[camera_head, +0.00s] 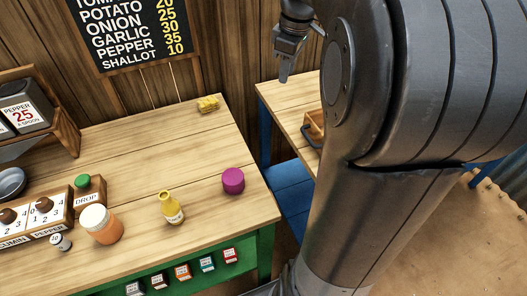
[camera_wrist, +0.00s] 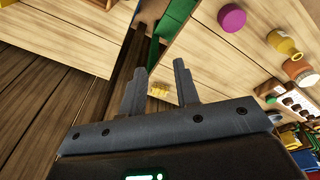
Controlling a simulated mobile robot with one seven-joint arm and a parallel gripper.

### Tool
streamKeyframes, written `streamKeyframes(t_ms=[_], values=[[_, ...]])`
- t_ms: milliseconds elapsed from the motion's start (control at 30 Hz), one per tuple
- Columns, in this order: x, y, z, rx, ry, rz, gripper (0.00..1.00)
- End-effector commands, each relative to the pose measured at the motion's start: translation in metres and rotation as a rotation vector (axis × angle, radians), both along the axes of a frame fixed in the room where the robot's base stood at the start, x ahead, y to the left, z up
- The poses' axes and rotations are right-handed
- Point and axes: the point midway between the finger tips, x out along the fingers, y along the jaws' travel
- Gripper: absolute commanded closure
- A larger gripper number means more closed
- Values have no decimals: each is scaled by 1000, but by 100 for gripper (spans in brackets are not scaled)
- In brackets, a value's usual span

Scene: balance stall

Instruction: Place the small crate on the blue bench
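The small crate (camera_head: 314,122), orange-brown wood with a dark handle, stands on the wooden table at the right in the head view. My arm hides its right part. The blue bench (camera_head: 287,187) is lower, between the two tables, and its right side is hidden behind my arm. Its visible top is bare. My gripper (camera_head: 285,76) is in the air above and left of the crate in the head view, apart from it. In the wrist view my gripper (camera_wrist: 160,67) has its fingers spread with nothing held between them.
The left counter (camera_head: 150,150) holds a magenta cylinder (camera_head: 232,181), a yellow bottle (camera_head: 171,207), an orange jar (camera_head: 101,224) and a yellow item (camera_head: 208,104) at the back. The right table (camera_head: 285,100) is bare left of the crate. A price board (camera_head: 131,30) hangs behind.

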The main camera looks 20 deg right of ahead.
Motion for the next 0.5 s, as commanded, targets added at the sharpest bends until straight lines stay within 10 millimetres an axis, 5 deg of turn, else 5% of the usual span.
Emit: streamKeyframes(t_ms=[200,500], values=[[-58,61,6,-8,-94,-221,71],[-139,117,-14,77,-239,-524,71]])
